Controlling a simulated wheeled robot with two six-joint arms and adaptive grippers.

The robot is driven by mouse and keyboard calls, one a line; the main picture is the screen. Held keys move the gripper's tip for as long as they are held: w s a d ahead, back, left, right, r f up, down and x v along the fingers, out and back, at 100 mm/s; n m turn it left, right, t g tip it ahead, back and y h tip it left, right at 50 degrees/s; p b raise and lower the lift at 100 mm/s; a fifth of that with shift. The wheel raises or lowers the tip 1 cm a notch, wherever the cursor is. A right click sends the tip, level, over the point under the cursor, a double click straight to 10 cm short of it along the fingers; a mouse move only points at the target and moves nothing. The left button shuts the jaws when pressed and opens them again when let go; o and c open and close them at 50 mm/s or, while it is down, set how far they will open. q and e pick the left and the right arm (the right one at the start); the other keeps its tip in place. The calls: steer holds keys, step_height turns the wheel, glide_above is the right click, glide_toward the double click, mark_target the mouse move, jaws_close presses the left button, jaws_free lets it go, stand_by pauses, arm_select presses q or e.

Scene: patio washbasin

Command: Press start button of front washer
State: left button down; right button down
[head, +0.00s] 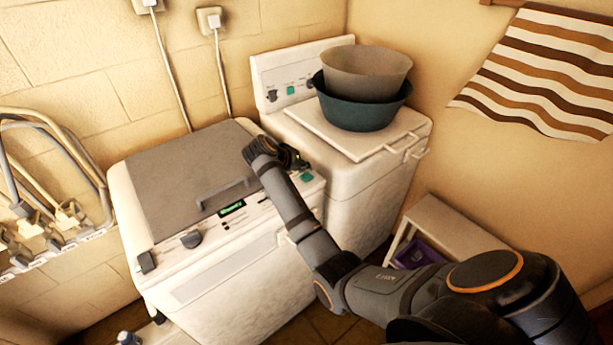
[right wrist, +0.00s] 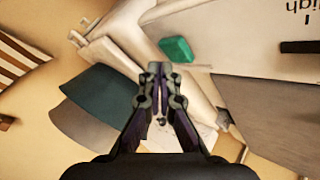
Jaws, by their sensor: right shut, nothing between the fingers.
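The front washer (head: 265,270) is a white top-loader with a grey lid. Its sloped front panel holds a lit display (head: 232,208), a dark knob (head: 191,239) and, at the right end, a green button (head: 307,177). My right gripper (head: 300,163) is over the panel's right end, close to the green button in the head view. In the right wrist view, its fingers (right wrist: 160,72) are together and empty, and the green button (right wrist: 176,49) shows just beyond the tips, slightly to the right. I cannot tell whether they touch. My left gripper is not in view.
A second white washer (head: 365,185) stands behind, with a teal bowl (head: 360,112) and a grey-brown bowl (head: 368,70) on its lid and its own green button (head: 290,90). A low bench (head: 455,225) stands right. Hoses and taps (head: 60,215) line the left wall.

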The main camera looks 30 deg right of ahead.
mark_target(304, 177)
steer(key=shift+f, duration=0.35)
steer(key=shift+f, duration=0.5)
stand_by(1.1)
steer(key=shift+r+p, duration=0.9)
steer(key=shift+r, duration=0.05)
step_height(304, 177, up, 5)
steer(key=p, duration=0.5)
steer(key=shift+r, duration=0.1)
